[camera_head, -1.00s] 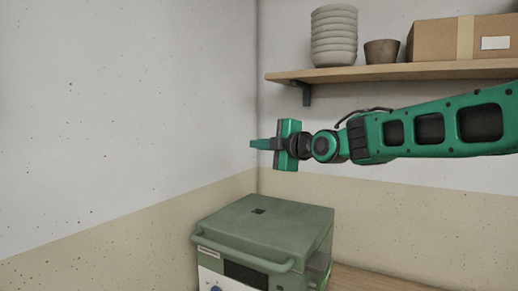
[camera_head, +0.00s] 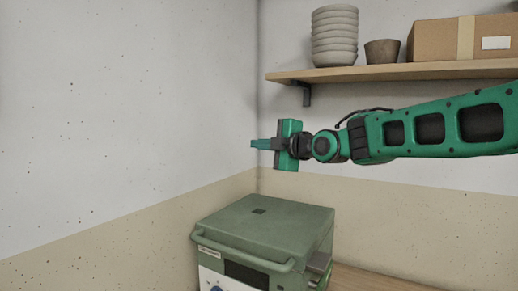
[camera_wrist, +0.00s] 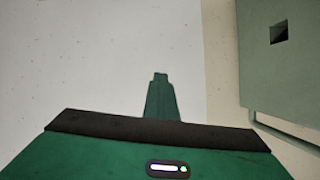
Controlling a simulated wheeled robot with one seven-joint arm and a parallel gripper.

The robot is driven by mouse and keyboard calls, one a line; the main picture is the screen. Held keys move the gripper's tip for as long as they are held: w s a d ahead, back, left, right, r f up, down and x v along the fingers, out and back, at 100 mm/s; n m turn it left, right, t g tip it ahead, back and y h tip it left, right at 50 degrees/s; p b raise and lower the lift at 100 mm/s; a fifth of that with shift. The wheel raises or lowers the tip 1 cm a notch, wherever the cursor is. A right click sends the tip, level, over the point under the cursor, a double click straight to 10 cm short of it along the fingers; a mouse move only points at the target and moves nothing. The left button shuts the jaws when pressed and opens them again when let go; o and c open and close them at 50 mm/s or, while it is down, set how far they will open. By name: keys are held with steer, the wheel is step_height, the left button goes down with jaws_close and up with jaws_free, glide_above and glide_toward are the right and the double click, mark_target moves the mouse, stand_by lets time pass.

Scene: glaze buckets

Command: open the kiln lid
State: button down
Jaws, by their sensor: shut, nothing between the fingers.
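The green kiln (camera_head: 258,245) stands at the bottom middle of the head view, with its lid (camera_head: 268,222) down flat on top. A bar handle (camera_head: 240,257) runs along the lid's front edge, and a small dark square vent is in the lid's top. My gripper (camera_head: 256,144) is in the air above the kiln, pointing left, shut and empty. In the wrist view its fingers (camera_wrist: 161,95) are together, and part of the lid (camera_wrist: 285,70) shows at the right with the vent. The gripper touches nothing.
A wooden shelf (camera_head: 390,73) on the back wall holds stacked bowls (camera_head: 334,36), a brown pot (camera_head: 381,52) and a cardboard box (camera_head: 460,38), above my arm. A wooden worktop (camera_head: 365,278) shows right of the kiln. The left wall is bare. The air between gripper and lid is clear.

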steer(key=c, duration=2.5)
jaws_free()
steer(key=shift+c, duration=0.2)
steer(key=o, duration=0.9)
steer(key=shift+c, duration=0.2)
steer(key=f+v, duration=0.1)
steer(key=v, duration=0.9)
steer(key=shift+s+d+r, duration=0.3)
steer(key=shift+r, duration=0.1)
steer(key=shift+c, duration=0.3)
